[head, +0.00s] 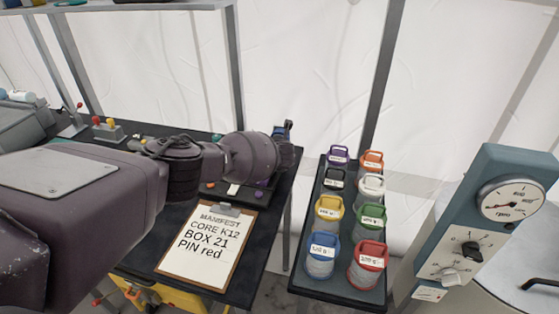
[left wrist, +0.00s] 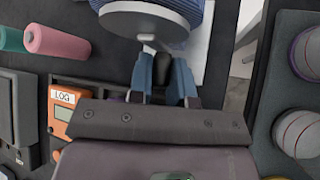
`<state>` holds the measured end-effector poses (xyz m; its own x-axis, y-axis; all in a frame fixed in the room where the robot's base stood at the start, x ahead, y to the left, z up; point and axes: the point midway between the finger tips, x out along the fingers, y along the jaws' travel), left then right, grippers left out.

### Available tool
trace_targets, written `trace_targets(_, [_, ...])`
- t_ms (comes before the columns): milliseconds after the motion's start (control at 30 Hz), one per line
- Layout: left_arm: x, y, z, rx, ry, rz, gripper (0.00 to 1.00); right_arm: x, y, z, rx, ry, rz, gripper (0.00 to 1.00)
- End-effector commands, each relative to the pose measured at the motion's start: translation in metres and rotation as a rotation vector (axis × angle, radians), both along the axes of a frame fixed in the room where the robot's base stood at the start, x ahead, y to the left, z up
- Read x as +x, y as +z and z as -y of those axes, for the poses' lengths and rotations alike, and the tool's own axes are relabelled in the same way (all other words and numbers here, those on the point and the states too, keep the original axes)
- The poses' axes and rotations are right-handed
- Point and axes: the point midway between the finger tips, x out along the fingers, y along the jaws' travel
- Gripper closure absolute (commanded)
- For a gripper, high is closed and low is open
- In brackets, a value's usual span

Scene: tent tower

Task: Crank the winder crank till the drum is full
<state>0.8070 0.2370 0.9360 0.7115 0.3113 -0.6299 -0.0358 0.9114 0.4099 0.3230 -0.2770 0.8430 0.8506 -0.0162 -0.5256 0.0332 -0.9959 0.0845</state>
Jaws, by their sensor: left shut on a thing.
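The black crank handle (left wrist: 162,50) sticks out from this plate towards me. My left gripper (left wrist: 162,72) is shut on the handle, one blue finger on each side. The drum's top is cut off by the frame, so how full it is cannot be told. In the head view my left arm reaches in from the left over the table, and its wrist hides most of the winder. My right gripper is not in view.
A manifest clipboard (head: 206,246) lies on the dark table. A rack (head: 337,286) of several coloured-lid jars stands right of it, then a gauge panel (head: 470,235). An orange LOG device (left wrist: 63,112) and pink (left wrist: 55,43) and green spools lie left of my gripper.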

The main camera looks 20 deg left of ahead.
Motion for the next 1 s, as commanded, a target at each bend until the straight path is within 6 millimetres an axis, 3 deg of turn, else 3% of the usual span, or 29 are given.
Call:
trace_targets(500, [-0.001, -0.002, -0.013, 0.338, 0.001, -0.013, 1.00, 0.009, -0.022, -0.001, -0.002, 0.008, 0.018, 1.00])
trace_targets(1000, [-0.002, 0.001, -0.016, 0.400, 0.001, -0.015, 1.00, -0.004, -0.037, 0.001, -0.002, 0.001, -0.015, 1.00])
